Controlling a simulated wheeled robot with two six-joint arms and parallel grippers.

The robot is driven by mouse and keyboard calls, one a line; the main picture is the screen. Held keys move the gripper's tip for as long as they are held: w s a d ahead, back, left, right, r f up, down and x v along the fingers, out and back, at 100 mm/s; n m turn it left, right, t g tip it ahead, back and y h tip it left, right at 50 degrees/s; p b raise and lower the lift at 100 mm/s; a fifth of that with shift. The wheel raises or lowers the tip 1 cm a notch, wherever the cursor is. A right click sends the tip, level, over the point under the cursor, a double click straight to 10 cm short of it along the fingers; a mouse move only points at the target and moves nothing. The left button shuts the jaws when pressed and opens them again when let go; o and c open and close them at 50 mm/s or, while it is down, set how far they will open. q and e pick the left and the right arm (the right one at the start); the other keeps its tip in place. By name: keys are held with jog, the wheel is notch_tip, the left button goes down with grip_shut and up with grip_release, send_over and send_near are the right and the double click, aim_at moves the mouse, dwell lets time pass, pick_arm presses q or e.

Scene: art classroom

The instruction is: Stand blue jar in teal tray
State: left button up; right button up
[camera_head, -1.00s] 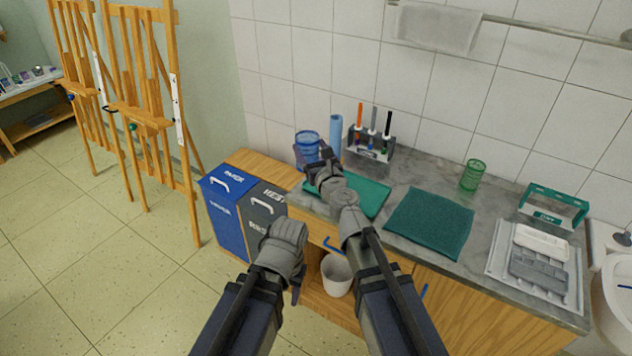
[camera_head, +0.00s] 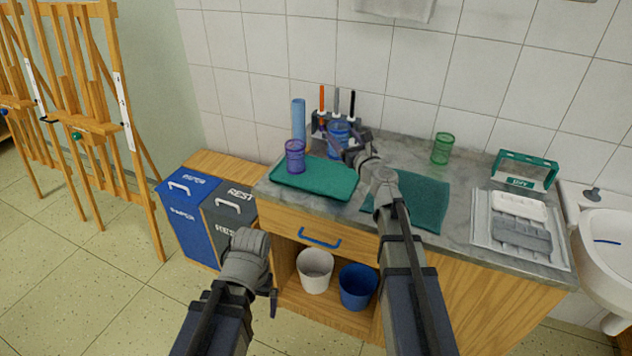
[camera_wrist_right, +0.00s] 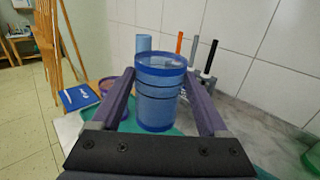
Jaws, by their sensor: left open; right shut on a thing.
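The blue jar (camera_head: 338,134) is held by my right gripper (camera_head: 346,148) near the back of the counter, in front of the marker rack. In the right wrist view the jar (camera_wrist_right: 160,98) is upright between the two fingers (camera_wrist_right: 160,105). The teal tray (camera_head: 318,178) lies on the counter's left part; the jar appears over or behind its back right corner, and I cannot tell its height. A purple jar (camera_head: 295,157) stands on the tray's left side. My left gripper (camera_head: 268,295) is open, low in front of the cabinet, away from the counter.
A blue cylinder (camera_head: 298,120) and a marker rack (camera_head: 322,122) stand along the back. A teal cloth (camera_head: 425,203) lies right of the tray, with a green jar (camera_head: 441,148) behind it. Blue and grey bins (camera_head: 188,215) stand left. The tray's middle is bare.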

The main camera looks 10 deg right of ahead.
notch_tip(320, 180, down, 6)
jog(key=b, duration=0.6)
jog(key=shift+d+f, duration=0.2)
notch_tip(320, 180, down, 4)
jog(key=b, duration=0.4)
jog(key=shift+r, duration=0.15)
jog(key=o, duration=1.2)
jog(key=shift+o, duration=0.2)
